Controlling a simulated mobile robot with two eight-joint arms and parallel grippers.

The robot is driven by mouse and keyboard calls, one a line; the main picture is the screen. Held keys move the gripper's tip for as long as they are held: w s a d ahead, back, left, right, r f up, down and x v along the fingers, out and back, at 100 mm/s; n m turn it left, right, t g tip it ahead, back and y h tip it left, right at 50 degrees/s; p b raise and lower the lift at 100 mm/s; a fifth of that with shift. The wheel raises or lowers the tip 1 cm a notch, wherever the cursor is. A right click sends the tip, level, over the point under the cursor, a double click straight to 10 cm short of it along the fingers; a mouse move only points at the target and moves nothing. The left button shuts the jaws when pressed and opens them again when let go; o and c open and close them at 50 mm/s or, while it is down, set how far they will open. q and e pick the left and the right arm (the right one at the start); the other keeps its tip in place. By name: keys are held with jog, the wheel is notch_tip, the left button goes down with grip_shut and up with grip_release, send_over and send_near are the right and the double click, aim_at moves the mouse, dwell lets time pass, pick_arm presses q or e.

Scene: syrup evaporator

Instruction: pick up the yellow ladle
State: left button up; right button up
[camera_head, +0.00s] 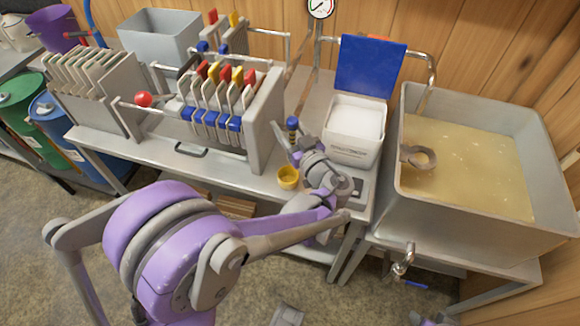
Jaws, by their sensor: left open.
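The yellow ladle shows as a small yellow cup (288,178) near the front edge of the steel bench, left of my left wrist. I cannot make out its handle clearly. My left gripper (287,150) is open, just above and behind the yellow cup, with its fingers pointing left. It is small in the picture and partly hidden by its own wrist. I see no gap closed on anything. A dark upright piece with a blue top (292,126) stands right behind the fingers; I cannot tell whether it belongs to the ladle.
A filter press with coloured tabs (215,95) stands left of the gripper. A white box with a raised blue lid (368,66) is close on the right. A large pan of syrup (470,165) stands further right. Blue and green drums (22,105) are at left.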

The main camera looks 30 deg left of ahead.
pick_arm(q)
grip_shut()
dwell(1.3)
